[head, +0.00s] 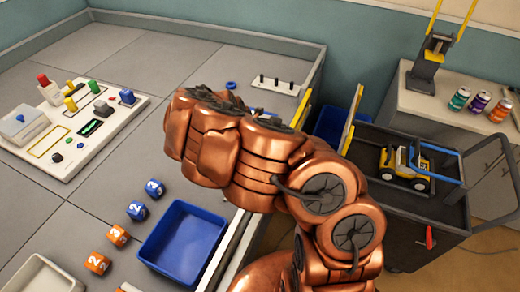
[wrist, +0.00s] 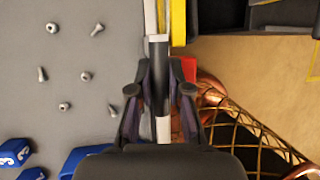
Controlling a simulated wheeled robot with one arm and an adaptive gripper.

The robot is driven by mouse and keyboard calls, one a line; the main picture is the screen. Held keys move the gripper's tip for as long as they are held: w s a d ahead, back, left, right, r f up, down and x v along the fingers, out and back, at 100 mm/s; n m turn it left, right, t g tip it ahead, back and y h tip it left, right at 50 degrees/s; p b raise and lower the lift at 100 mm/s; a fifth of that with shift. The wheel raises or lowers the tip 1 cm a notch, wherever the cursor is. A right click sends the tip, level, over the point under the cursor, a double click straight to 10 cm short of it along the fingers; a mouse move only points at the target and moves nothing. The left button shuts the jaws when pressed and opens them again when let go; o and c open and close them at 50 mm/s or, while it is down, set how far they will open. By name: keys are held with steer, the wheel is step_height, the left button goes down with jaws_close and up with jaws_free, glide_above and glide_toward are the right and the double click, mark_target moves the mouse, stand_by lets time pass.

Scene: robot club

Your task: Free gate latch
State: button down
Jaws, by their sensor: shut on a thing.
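In the wrist view my gripper (wrist: 160,90) has one finger on each side of a narrow dark bar with a pale end, which looks like the gate latch (wrist: 158,60). The fingers are shut on it. A red piece (wrist: 188,68) sits just right of the right finger. A yellow-edged part, probably the gate (wrist: 178,22), stands just beyond and to the right. In the head view yellow gate-like posts (head: 351,118) rise behind my copper arm, which hides my gripper and the latch there.
Bolts and nuts (wrist: 85,76) lie on the grey table, left of my gripper. A blue tray (head: 187,243), numbered cubes (head: 137,211) and a control panel (head: 70,130) are on the table. A dark cart (head: 430,215) with a toy forklift (head: 405,166) stands at right.

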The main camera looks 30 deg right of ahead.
stand_by(0.3)
steer(key=c, duration=1.1)
jaws_free()
steer(key=v, duration=1.2)
